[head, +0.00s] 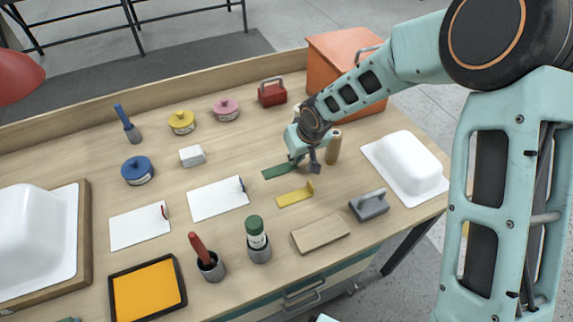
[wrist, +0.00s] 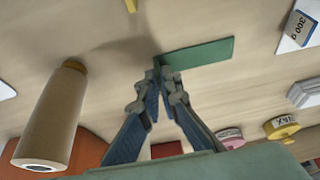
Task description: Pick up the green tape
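The green tape (head: 275,172) is a flat green strip lying on the wooden table, near the table's middle. It also shows in the wrist view (wrist: 205,53), running right from the fingertips. My gripper (head: 305,163) is low over the table at the strip's right end in the head view. In the wrist view my gripper's fingertips (wrist: 163,68) come close together at the strip's left end, where a small raised end shows. I cannot tell whether they grip it or stand apart around it.
A yellow strip (head: 293,197) with an upright end lies in front. A tan cylinder (head: 333,147) stands close to the right of my gripper. A grey float (head: 369,205), a brown board (head: 320,233) and a white tub shell (head: 406,163) lie nearby. A red box (head: 272,92) is behind.

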